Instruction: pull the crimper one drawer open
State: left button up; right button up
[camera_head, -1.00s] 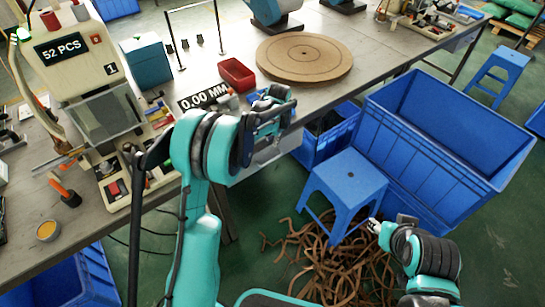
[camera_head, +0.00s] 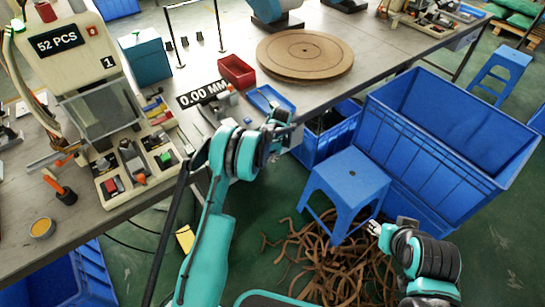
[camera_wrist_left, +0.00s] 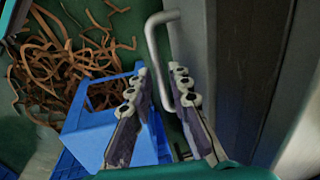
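In the left wrist view, a pale U-shaped bar handle (camera_wrist_left: 157,62) stands out from a grey metal front (camera_wrist_left: 250,60), which I take to be the drawer. My left gripper (camera_wrist_left: 160,75) has its two fingers apart, with the bar between them. Clear gaps suggest it is not clamped; whether a finger touches the bar I cannot tell. In the head view my left gripper (camera_head: 282,128) is at the table's front edge, and my own arm hides most of the drawer area. My right gripper (camera_head: 375,228) is low at the right, near the blue stool, far from the drawer.
A blue stool (camera_head: 346,184) and a large blue crate (camera_head: 430,150) stand right of the left gripper. Brown strips (camera_head: 330,265) litter the floor. On the table are a blue tray (camera_head: 262,99), a red bin (camera_head: 237,72) and a brown disc (camera_head: 305,55).

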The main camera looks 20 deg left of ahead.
pick_arm(q)
grip_shut()
jog(key=s+d, duration=1)
jog(key=d, duration=0.2)
jog(key=s+d, duration=0.9)
jog(key=d, duration=0.4)
jog(key=shift+s+d, duration=0.15)
jog(key=shift+s, duration=0.2)
grip_release()
notch_tip(320, 180, up, 12)
jog(key=s+d, duration=0.1)
jog(key=shift+s+d, duration=0.15)
jog(key=shift+d, duration=0.2)
jog(key=shift+f, duration=0.1)
